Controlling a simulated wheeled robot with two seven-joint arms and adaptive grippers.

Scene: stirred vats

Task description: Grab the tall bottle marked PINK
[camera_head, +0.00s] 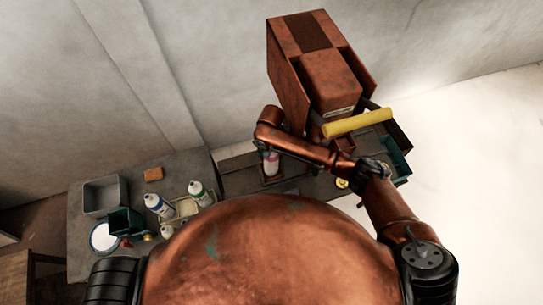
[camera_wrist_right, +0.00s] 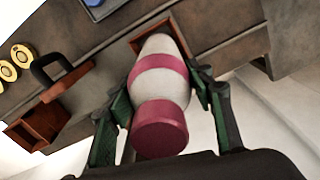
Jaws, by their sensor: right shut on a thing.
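The tall bottle (camera_head: 271,164) is white with pink on it and stands on the bench at the middle of the head view. In the right wrist view the bottle (camera_wrist_right: 160,90) has a pink cap towards the camera and a pink band. Its far end is at a brown square frame, and I cannot tell whether it touches the surface there. No lettering is legible. My right gripper (camera_wrist_right: 162,86) is shut on the bottle, with one green finger on each side. In the head view my arm hides most of this gripper. My left gripper is out of view.
Two white bottles, one with blue (camera_head: 158,205) and one with green (camera_head: 199,193), stand at a pale tray. A brown machine with a yellow roller (camera_head: 357,123) stands behind my right arm.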

